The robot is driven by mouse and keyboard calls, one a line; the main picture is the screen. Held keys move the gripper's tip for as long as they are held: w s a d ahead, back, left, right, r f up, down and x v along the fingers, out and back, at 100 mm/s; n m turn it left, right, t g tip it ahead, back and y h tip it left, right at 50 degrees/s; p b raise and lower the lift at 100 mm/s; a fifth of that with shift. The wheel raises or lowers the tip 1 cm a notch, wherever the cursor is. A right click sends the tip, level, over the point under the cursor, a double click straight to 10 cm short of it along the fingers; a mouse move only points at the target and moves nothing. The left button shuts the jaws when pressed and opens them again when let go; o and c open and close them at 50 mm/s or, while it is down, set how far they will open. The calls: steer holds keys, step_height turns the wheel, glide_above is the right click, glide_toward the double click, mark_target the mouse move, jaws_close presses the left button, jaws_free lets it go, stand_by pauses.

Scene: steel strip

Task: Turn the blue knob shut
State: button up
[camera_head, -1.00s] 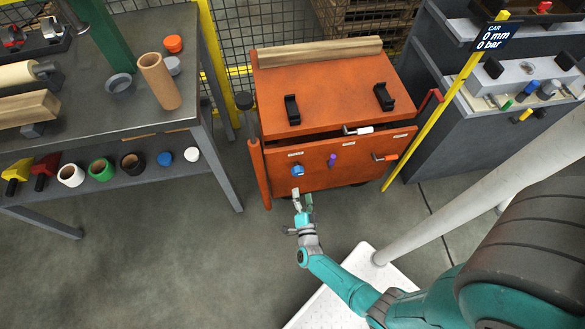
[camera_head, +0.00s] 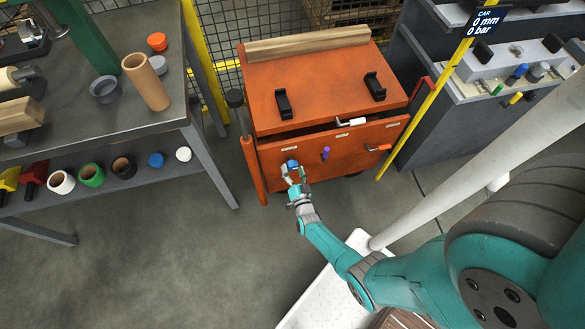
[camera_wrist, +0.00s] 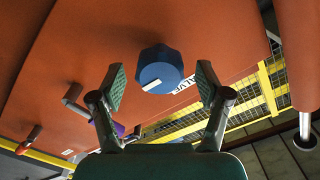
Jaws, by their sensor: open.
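The blue knob (camera_head: 292,164) sits on the front panel of the orange cabinet (camera_head: 350,150), at its left. In the wrist view the knob (camera_wrist: 160,68) is a dark blue faceted knob with a white mark on its lower rim, beside a label partly reading "VALVE". My gripper (camera_head: 293,180) is at the panel, right by the knob. In the wrist view my gripper (camera_wrist: 160,85) is open, with one finger on each side of the knob and gaps visible between the pads and the knob. It holds nothing.
A purple knob (camera_head: 326,153) and an orange-tipped lever (camera_head: 378,148) are on the same panel to the right. A white-gripped handle (camera_head: 351,122) is above. An orange post (camera_head: 252,170) stands at the cabinet's left edge.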

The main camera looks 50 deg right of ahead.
steer(key=shift+w+d, duration=0.25)
steer(key=shift+w, duration=0.1)
steer(key=c, duration=1.1)
steer(key=shift+c, duration=0.2)
